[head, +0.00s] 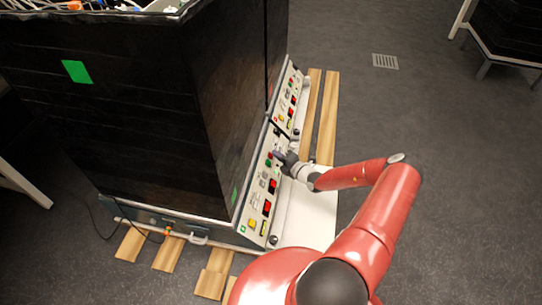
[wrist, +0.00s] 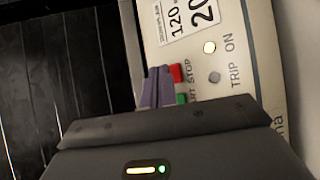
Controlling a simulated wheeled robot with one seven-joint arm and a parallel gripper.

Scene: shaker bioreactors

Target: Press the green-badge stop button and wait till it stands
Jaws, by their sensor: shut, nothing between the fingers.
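A black shaker cabinet carries a green badge (head: 76,72) on its wall, and a small green mark (head: 242,229) sits at the near end of its control panel (head: 258,205). My gripper (head: 280,156) is at the far end of this panel. In the wrist view my gripper (wrist: 158,74) is shut and empty, its fingers beside the red STOP button (wrist: 176,72). I cannot tell whether they touch it. The green START button (wrist: 181,99) is partly hidden behind my gripper.
A second, similar panel (head: 289,105) adjoins farther back. A white ledge (head: 310,215) runs below the panels. Wooden boards (head: 328,115) lie under the machine.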

